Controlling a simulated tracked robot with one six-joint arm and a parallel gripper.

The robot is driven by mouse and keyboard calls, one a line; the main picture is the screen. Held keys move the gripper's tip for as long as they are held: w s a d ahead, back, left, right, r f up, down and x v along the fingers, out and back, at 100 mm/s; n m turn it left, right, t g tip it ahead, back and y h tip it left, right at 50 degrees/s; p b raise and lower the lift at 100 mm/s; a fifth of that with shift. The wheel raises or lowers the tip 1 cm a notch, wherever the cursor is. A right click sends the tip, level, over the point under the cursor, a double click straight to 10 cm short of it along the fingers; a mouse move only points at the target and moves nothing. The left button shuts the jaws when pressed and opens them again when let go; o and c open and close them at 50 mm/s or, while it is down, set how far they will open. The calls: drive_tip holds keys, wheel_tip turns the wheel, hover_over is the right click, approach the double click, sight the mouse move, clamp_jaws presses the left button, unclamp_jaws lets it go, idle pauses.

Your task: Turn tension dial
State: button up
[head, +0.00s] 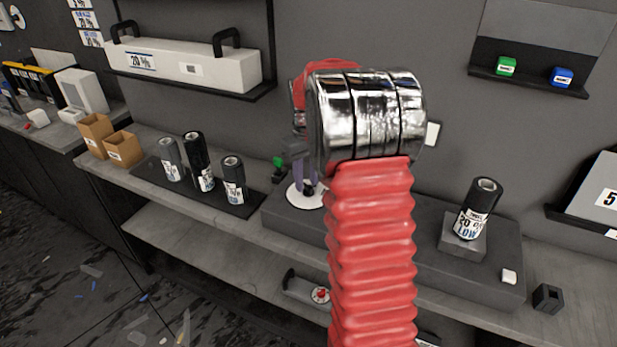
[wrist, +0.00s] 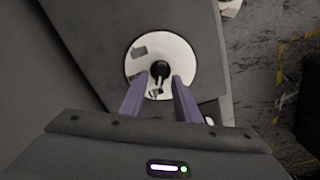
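The tension dial is a white disc (wrist: 180,62) with a black knob (wrist: 160,70) at its centre, seen in the wrist view. In the head view the white disc (head: 296,199) shows partly on the dark block left of my red-sleeved arm. My gripper (wrist: 161,76) has two purple fingers, spread apart, with their tips over the disc on either side of the knob. A gap seems to show between the fingers and the knob. In the head view my gripper (head: 307,184) points down at the disc; my arm hides part of this area.
Several labelled black and grey rolls (head: 197,160) stand on a dark tray at left. Another roll (head: 480,207) stands on a small block at right. Cardboard boxes (head: 124,149) sit at the bench's left end. A wall shelf holds a long white unit (head: 190,66).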

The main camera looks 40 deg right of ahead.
sight(306, 183)
drive_tip(key=shift+r, duration=0.15)
wheel_tip(306, 183, up, 13)
drive_tip(key=shift+r, duration=0.2)
idle(0.5)
idle(0.5)
